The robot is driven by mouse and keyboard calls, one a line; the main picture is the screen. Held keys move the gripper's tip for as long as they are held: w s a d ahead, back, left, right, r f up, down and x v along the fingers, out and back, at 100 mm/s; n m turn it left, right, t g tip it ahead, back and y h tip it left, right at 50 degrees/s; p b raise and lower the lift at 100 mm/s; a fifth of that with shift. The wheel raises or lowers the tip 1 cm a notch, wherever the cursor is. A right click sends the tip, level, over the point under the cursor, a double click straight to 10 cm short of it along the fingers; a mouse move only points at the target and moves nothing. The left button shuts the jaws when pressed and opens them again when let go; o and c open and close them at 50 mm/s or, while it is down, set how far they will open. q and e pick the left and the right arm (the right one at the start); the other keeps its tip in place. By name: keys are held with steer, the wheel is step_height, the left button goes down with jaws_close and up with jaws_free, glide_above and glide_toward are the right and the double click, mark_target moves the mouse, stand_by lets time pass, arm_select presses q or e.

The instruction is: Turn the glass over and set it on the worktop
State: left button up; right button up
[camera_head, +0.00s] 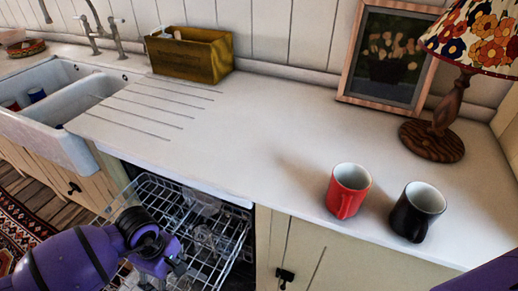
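My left gripper (172,272) is over the pulled-out dishwasher rack (232,238), pointing down. Its fingertips are small and dark against the wires, so I cannot tell whether it is open or shut. Clear, glass-like shapes (203,204) show in the rack to the right of my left arm. They are too faint to tell which is the glass or which way up it stands. The white worktop (255,125) runs behind and above the rack. Only a purple piece of my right arm shows at the bottom right corner; its gripper is out of view.
A red mug (347,190) and a black mug (416,211) stand upright at the worktop's front right. A lamp (447,115), a framed picture (388,58) and a wooden box (190,54) stand at the back. The sink (75,110) is left. The worktop's middle is clear.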

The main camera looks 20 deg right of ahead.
mark_target(176, 282)
arm_select(q)
steer(key=shift+s+a+f+m, duration=0.1)
steer(key=shift+s+a+m, duration=0.15)
steer(key=shift+a, duration=0.2)
steer(key=shift+s+d+f, duration=0.15)
steer(key=shift+d, duration=0.05)
steer(key=f, duration=0.7)
steer(key=shift+d, duration=0.2)
steer(key=shift+c, duration=0.2)
steer(key=c, duration=1.4)
